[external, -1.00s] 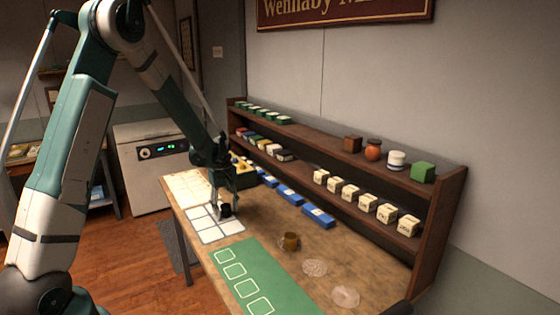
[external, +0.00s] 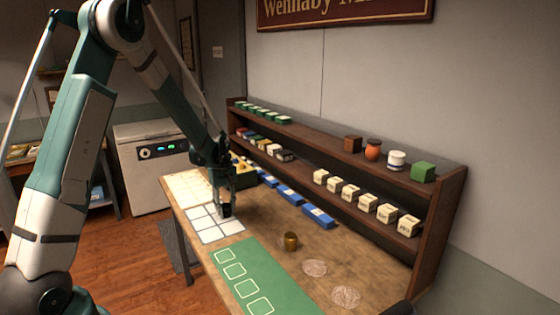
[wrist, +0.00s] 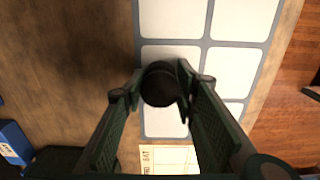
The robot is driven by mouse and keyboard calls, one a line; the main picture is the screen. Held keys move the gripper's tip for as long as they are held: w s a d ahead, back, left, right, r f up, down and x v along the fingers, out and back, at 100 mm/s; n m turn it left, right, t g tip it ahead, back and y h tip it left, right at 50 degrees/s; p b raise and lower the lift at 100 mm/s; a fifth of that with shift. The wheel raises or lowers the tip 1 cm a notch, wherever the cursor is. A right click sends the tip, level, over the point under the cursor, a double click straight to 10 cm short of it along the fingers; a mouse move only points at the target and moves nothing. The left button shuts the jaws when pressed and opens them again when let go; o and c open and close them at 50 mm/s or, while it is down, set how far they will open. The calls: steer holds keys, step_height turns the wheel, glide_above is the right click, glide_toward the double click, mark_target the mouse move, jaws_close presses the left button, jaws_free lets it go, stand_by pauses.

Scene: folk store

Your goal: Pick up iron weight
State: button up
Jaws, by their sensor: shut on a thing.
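The iron weight is a small dark, round-topped piece, seen from above in the wrist view (wrist: 160,86). It is between the fingertips of my gripper (wrist: 158,90), which are shut on it from both sides. In the wrist view it is over a white cell of the grid mat (wrist: 208,43). In the external view my gripper (external: 224,207) points down at the right edge of this mat (external: 209,236), with the dark weight low between its fingers. I cannot tell whether the weight touches the mat.
A green mat with outlined squares (external: 262,272) lies at the front. Blue boxes (external: 290,196) line the shelf's foot, and a wooden shelf (external: 441,220) stands behind.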

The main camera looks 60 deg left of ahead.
mark_target(226, 205)
steer(key=shift+r, duration=4.95)
